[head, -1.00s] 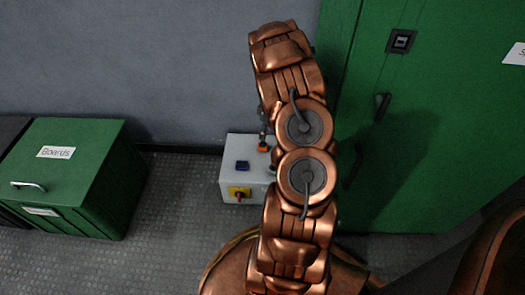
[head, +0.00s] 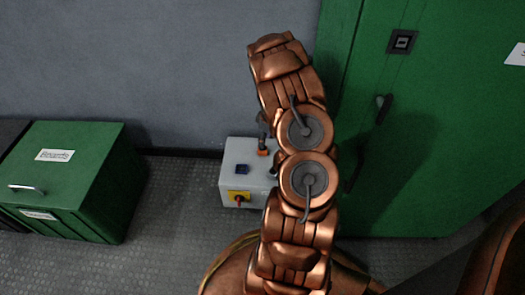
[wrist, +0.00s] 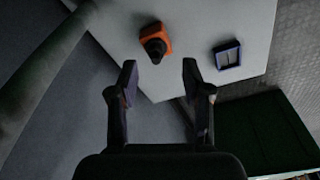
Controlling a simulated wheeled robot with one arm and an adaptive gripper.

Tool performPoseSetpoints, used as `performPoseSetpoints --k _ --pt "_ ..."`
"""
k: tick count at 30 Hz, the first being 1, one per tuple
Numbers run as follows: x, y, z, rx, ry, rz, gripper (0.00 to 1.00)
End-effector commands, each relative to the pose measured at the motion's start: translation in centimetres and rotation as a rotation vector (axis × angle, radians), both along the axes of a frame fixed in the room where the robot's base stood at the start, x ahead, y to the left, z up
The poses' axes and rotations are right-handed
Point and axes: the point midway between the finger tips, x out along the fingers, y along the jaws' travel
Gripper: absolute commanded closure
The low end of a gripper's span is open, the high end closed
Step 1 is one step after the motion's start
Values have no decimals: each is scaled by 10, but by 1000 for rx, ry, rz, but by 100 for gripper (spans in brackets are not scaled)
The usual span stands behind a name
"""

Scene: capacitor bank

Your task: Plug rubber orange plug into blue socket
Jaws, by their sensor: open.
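The orange plug (wrist: 156,40) stands on the top of the white box, with a dark upper part; it also shows small in the head view (head: 262,153). The blue socket (wrist: 227,54) is a square frame on the same top, to the right of the plug in the wrist view and left of it in the head view (head: 242,169). My gripper (wrist: 159,66) is open and empty. In the wrist view its fingertips are just below the plug, one to each side, and apart from it. In the head view my arm hides most of the gripper.
The white box (head: 229,187) stands on the floor by the grey wall and has a yellow-and-red switch (head: 239,197) on its front. A green cabinet (head: 425,150) rises on the right. A green chest (head: 85,190) stands at left, with free floor between.

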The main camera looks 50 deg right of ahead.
Motion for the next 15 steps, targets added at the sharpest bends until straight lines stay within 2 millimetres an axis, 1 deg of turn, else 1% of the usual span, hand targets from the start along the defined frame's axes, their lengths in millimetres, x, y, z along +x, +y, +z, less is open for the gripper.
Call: performPoseSetpoints --k 3,12,15 --pt "2 -1 -13 1 1 0 51" --pt "12 -2 -42 -1 0 1 51" --pt "13 -2 -47 -1 0 0 51"
